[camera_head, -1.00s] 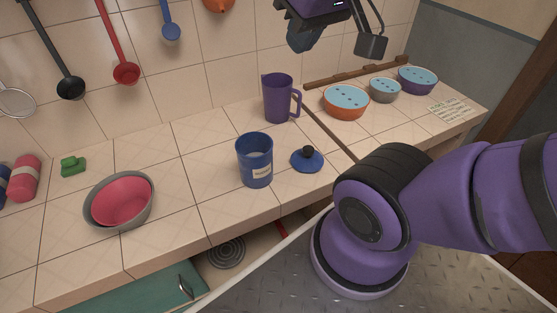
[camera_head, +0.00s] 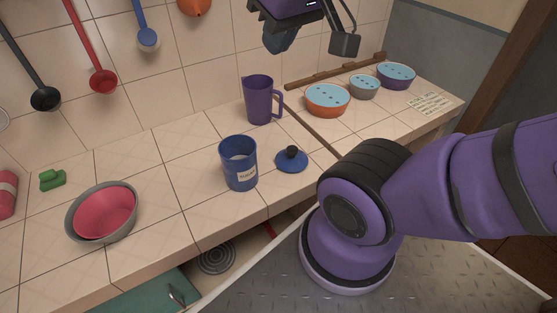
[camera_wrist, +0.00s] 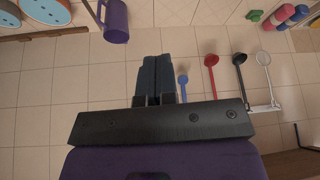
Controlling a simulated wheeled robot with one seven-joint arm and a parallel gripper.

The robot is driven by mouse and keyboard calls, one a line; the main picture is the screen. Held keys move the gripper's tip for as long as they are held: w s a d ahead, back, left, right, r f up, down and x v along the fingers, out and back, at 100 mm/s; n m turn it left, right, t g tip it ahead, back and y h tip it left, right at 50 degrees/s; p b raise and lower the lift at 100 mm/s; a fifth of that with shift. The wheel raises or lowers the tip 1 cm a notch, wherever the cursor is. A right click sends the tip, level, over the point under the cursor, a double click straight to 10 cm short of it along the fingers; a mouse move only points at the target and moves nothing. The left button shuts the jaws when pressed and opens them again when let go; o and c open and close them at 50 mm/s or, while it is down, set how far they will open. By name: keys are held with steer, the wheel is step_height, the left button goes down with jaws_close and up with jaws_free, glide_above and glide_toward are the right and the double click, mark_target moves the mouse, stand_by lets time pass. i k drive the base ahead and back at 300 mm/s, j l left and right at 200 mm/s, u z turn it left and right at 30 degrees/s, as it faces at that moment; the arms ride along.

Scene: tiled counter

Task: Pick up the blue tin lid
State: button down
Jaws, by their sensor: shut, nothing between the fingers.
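The blue tin lid (camera_head: 291,160) with a black knob lies flat on the tiled counter in the head view. It sits just right of the open blue labelled tin (camera_head: 239,165). My gripper (camera_head: 282,38) is high above the counter, up and behind the lid, and well apart from it. In the wrist view my gripper (camera_wrist: 156,62) has its dark fingers together with nothing between them. The lid is not visible in the wrist view.
A purple jug (camera_head: 258,100) stands behind the tin and lid. An orange bowl (camera_head: 327,99), grey bowl (camera_head: 364,87) and purple bowl (camera_head: 396,75) stand at the right. A pink bowl nested in a grey bowl (camera_head: 72,225) is at the left. Ladles hang on the wall.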

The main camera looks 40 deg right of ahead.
mark_target(291, 159)
steer(key=j+z, duration=0.75)
steer(key=j, duration=0.15)
steer(key=k+j+z, duration=0.15)
steer(key=j+z, duration=0.25)
